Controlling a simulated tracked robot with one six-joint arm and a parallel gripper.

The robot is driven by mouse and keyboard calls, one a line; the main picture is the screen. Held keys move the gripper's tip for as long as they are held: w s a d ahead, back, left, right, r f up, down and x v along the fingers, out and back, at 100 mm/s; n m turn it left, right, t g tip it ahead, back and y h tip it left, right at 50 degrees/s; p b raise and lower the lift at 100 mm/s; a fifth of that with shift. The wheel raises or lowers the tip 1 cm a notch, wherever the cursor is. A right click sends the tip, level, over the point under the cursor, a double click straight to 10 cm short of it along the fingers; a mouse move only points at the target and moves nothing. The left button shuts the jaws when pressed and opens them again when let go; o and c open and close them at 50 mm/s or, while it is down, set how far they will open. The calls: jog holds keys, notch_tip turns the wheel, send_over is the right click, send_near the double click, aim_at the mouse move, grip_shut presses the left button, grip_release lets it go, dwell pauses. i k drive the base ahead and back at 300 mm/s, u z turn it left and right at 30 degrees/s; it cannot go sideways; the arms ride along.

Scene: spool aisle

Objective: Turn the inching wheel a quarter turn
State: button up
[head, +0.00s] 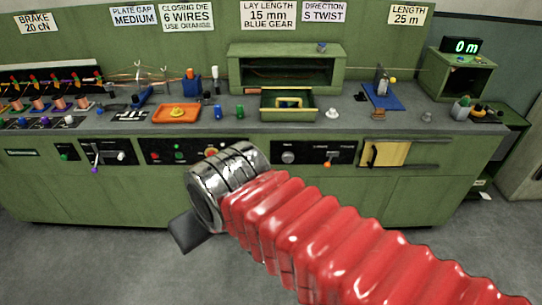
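I cannot pick out the inching wheel for certain. A round grey knob (288,157) sits on a black control panel (312,152) on the bench front, right of my arm's metal end; it may be the wheel, but its label is too small to read. My arm, in a red ribbed sleeve, reaches in from the lower right and covers part of the bench front.
The green bench (420,185) spans the view. Its top holds an orange tray (177,113), an open drawer-like box (288,115), a blue stand (383,97) and copper spools. The front has a lever (95,155) and a yellow panel (387,153). The grey floor (90,265) is clear at left.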

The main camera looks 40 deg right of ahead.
aim_at(287, 157)
jog(key=u, duration=0.1)
jog(key=i, duration=0.95)
jog(key=z, duration=0.45)
